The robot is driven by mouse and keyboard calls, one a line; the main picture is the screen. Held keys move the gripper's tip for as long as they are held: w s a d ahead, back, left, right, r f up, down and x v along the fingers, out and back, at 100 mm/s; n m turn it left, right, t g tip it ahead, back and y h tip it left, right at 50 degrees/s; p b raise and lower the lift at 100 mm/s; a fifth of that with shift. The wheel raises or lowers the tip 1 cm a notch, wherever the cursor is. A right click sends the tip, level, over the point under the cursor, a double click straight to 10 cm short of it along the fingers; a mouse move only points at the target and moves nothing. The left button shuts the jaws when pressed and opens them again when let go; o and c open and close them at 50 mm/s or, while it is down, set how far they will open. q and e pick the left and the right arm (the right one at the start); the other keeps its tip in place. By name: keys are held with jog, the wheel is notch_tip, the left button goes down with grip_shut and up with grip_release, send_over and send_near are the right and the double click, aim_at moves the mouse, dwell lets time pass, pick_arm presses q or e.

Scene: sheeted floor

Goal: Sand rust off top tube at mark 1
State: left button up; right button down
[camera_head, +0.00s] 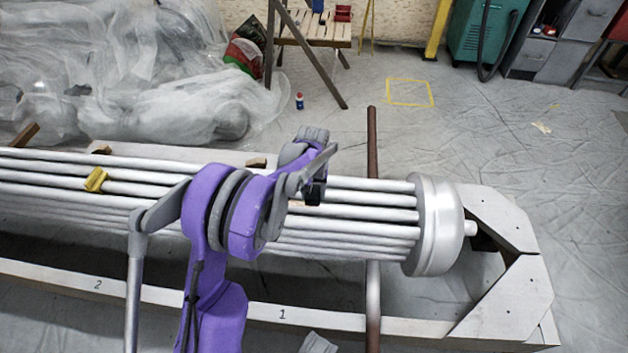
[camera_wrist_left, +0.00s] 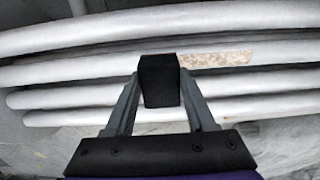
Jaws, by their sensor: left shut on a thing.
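A bundle of grey tubes (camera_head: 370,198) lies lengthwise in a pale frame, whose front rail carries mark 1 (camera_head: 282,314) and mark 2 (camera_head: 97,285). My left gripper (camera_head: 316,190) is over the bundle, behind mark 1. It is shut on a black block (camera_wrist_left: 159,80), which also shows in the head view (camera_head: 314,193). In the left wrist view, a brown rust patch (camera_wrist_left: 215,58) lies on one tube, just right of the block. The block overlaps that tube in the picture; I cannot tell if they touch. My right gripper is not in view.
A yellow piece (camera_head: 96,179) sits on the tubes at left. A brown upright bar (camera_head: 372,140) crosses beside the bundle, left of its round end cap (camera_head: 438,225). Plastic-wrapped goods (camera_head: 130,75) stand behind at left. The sheeted floor is clear at right.

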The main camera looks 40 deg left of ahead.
pick_arm(q)
jog(key=shift+r+p, duration=1.35)
jog(key=shift+r, duration=1.25)
